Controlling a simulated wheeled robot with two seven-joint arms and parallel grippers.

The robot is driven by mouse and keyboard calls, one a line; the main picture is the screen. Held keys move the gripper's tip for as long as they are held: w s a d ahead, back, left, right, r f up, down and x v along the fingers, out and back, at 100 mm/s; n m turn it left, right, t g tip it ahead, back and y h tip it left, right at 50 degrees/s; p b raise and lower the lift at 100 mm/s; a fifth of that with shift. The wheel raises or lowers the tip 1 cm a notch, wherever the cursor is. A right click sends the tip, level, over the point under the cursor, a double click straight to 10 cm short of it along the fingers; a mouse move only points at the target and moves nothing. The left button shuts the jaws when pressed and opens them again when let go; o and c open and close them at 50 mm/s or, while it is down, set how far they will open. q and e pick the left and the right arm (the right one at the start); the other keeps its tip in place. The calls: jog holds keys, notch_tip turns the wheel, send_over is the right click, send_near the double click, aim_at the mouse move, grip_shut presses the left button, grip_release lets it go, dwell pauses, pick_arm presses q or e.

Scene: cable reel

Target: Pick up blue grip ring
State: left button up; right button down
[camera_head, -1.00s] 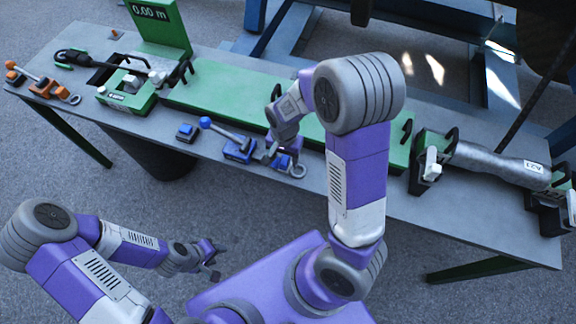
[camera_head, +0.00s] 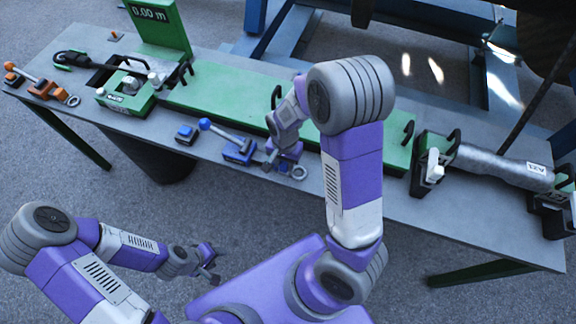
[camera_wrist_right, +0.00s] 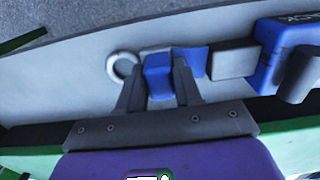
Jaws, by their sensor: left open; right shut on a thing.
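The blue grip ring, a small blue block (camera_wrist_right: 158,78) with a grey metal ring (camera_wrist_right: 122,66) at its side, is at the bench's front edge. In the head view its ring (camera_head: 299,172) shows just right of my right gripper (camera_head: 284,162), which hides most of the block. In the right wrist view my right gripper (camera_wrist_right: 158,92) is shut with its two fingers on either side of the blue block. I cannot tell whether the block is clear of the bench. My left gripper (camera_head: 211,263) is open and empty, in front of the bench and away from it.
A blue lever tool (camera_head: 238,151) lies just left of my right gripper, and a small blue block (camera_head: 186,133) farther left. Orange tools (camera_head: 42,89) lie at the far left. A green plate (camera_head: 230,97) lies behind.

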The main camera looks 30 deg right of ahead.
notch_tip(320, 180, up, 10)
jog(key=p, duration=0.3)
dwell(0.6)
notch_tip(320, 180, up, 8)
jog(key=p, duration=0.8)
jog(key=shift+r, duration=0.15)
